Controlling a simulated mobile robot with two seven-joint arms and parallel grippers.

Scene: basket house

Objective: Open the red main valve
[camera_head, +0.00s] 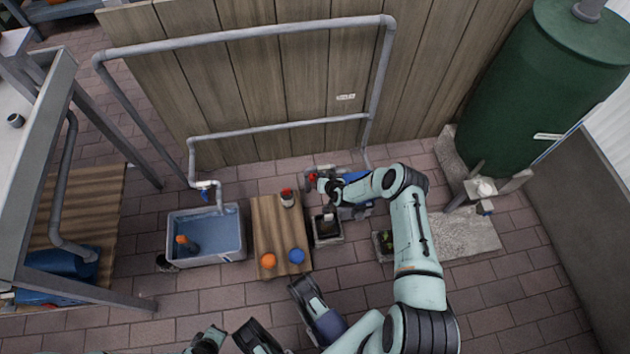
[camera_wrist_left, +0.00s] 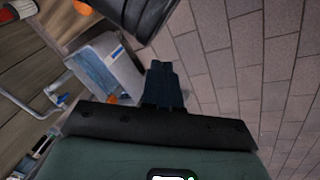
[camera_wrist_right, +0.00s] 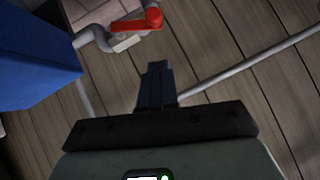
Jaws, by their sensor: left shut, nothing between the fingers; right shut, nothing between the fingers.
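The red valve handle (camera_head: 312,177) sits on the grey pipe at the foot of the wooden fence. In the right wrist view the red lever (camera_wrist_right: 137,22) lies on the pipe, beyond the fingertips and apart from them. My right gripper (camera_wrist_right: 155,70) is shut and empty. In the head view the right gripper (camera_head: 326,185) is close to the handle, at its right, and partly covers the pipe behind. My left gripper (camera_wrist_left: 160,68) is shut and empty over the brick paving, away from the valve.
A blue box (camera_wrist_right: 35,55) stands beside the valve. A wooden board (camera_head: 265,225) carries an orange ball (camera_head: 268,261), a blue ball (camera_head: 297,256) and a red-topped can (camera_head: 287,198). A water-filled tub (camera_head: 240,250) is left; a green tank (camera_head: 535,85) is right. Pipes run along the fence.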

